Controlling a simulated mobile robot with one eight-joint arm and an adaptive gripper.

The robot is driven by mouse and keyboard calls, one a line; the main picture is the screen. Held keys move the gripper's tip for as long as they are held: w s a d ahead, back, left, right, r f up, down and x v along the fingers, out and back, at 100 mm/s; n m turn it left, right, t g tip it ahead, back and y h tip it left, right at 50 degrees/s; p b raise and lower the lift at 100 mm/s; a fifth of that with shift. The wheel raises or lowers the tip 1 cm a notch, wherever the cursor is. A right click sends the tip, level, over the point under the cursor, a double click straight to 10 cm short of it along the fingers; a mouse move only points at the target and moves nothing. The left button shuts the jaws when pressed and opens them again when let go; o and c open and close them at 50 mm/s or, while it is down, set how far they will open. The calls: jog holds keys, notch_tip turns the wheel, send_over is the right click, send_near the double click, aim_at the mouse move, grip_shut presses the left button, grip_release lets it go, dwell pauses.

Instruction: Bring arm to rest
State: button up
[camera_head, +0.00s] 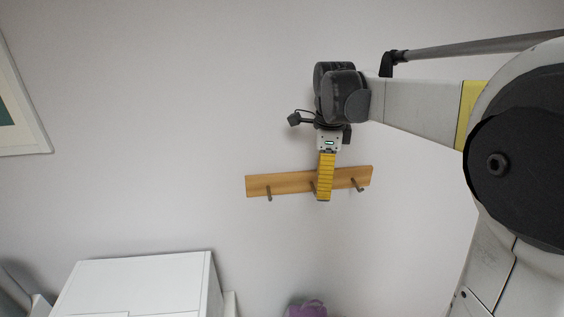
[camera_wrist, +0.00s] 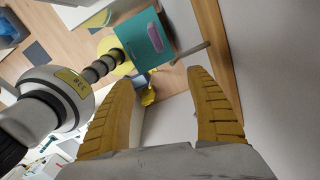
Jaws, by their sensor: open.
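My gripper (camera_head: 323,196) hangs at the end of my arm with its yellow ribbed fingers pointing down. In the head view it overlaps the middle of a wooden hook rail (camera_head: 285,183) on the wall; I cannot tell whether it touches the rail. In the wrist view the two fingers of my gripper (camera_wrist: 160,79) stand apart with nothing held between them. The rail (camera_wrist: 218,48) runs close beside the right finger there, and one grey hook (camera_wrist: 190,54) sticks out beyond the fingertips. My arm reaches in from the right in the head view.
A white cabinet (camera_head: 140,285) stands at the lower left, and a framed picture (camera_head: 22,120) hangs at the left. A purple object (camera_head: 305,310) shows at the bottom edge. The wrist view shows a teal object (camera_wrist: 142,35) and wooden floor (camera_wrist: 80,45). Wall left of the rail is bare.

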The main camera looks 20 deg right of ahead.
jog(key=s+a+f+n+t, duration=0.2)
jog(key=s+a+n+t, duration=0.2)
jog(key=s+a+n, duration=0.55)
jog(key=s+a+f+n+t, duration=0.25)
jog(key=s+n, duration=0.45)
jog(key=n, duration=0.7)
notch_tip(320, 180, down, 33)
jog(key=d+b, duration=0.1)
jog(key=b, duration=3.2)
jog(key=shift+w+t, duration=0.2)
jog(key=shift+t, duration=0.15)
jog(key=shift+o, duration=0.5)
